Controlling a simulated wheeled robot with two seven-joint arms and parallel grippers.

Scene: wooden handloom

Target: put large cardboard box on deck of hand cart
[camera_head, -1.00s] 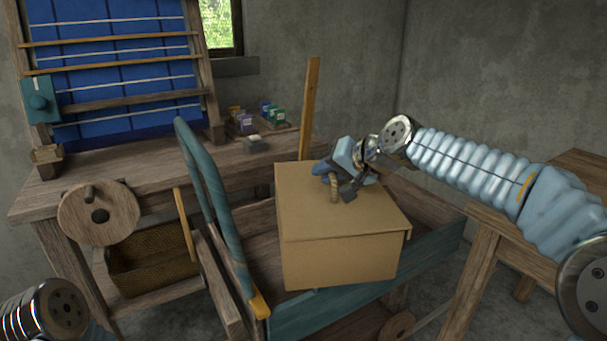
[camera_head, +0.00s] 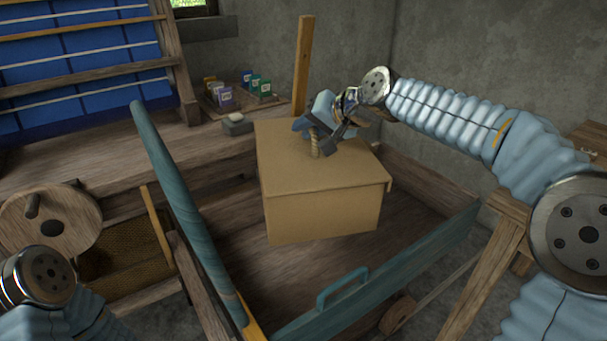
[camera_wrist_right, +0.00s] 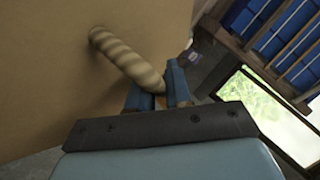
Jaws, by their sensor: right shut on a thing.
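The large cardboard box (camera_head: 322,208) is upright over the wooden deck of the hand cart (camera_head: 240,265), inside its teal side rail. I cannot tell whether its base touches the deck. A rope handle (camera_head: 314,143) stands on the box's top. My right gripper (camera_head: 318,133) is shut on this handle at the top of the box. In the right wrist view the rope (camera_wrist_right: 125,58) runs into the fingers (camera_wrist_right: 160,88), with the cardboard face behind it. My left arm shows at the lower left, but its gripper is out of the picture.
A teal post (camera_head: 180,200) of the cart rises left of the box. A teal side board (camera_head: 400,275) with a handle runs along its near side. A workbench (camera_head: 150,150) with small colored packets (camera_head: 225,97) stands behind. A wooden table (camera_head: 500,240) is at right.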

